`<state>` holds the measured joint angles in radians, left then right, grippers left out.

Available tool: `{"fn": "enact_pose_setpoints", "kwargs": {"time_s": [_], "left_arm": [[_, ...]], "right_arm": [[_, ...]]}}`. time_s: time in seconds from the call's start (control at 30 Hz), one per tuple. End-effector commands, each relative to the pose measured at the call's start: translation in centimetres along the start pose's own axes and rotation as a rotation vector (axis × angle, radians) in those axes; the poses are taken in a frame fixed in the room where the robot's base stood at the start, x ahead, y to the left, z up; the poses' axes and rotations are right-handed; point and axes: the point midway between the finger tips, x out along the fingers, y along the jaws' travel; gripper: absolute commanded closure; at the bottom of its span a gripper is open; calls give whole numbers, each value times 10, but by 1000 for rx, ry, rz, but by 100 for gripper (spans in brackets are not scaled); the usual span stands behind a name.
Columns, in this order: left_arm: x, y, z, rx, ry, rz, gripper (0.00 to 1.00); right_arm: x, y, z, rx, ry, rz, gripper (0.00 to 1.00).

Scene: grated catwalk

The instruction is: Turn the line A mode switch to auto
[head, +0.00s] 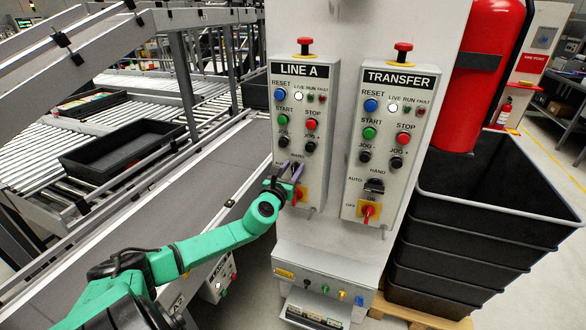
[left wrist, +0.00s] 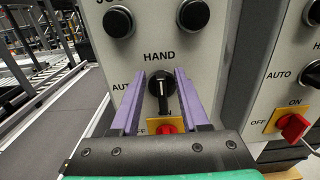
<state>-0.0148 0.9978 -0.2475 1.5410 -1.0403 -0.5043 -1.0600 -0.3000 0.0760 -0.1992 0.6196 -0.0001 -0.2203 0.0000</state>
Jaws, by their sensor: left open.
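The line A box (head: 283,120) is a pale panel on a grey column, with HAND and AUTO marked around its mode switch. The mode switch (left wrist: 161,88) is a black knob with a pale mark near its top; its handle looks about upright, toward HAND rather than AUTO on the left. In the head view my gripper mostly hides it. My left gripper (head: 290,169) is open at the switch. In the left wrist view its two purple fingers (left wrist: 157,74) stand on either side of the knob, with a gap visible on each side. My right gripper is not in view.
A red rotary handle on a yellow plate (left wrist: 165,125) sits just below the switch. The TRANSFER box (head: 385,140) with similar controls is at the right. Black stacked crates (head: 470,215) and a red extinguisher (head: 488,60) stand farther right. A conveyor (head: 190,190) runs at the left.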

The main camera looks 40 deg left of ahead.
Motion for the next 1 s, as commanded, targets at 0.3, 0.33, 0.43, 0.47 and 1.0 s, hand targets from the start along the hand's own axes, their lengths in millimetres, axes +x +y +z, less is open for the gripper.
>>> {"fn": "enact_pose_setpoints", "kwargs": {"time_s": [0.3,0.33,0.43,0.47,1.0], "left_arm": [[2,-1,0,0,1,-2,70],[2,-1,0,0,1,-2,82],[2,-1,0,0,1,-1,100],[2,-1,0,0,1,-1,100],[2,3,-3,-123,0,-1,100]], "right_arm": [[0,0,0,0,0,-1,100],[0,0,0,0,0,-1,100],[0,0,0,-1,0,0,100],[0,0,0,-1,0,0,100],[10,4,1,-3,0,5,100]]}}
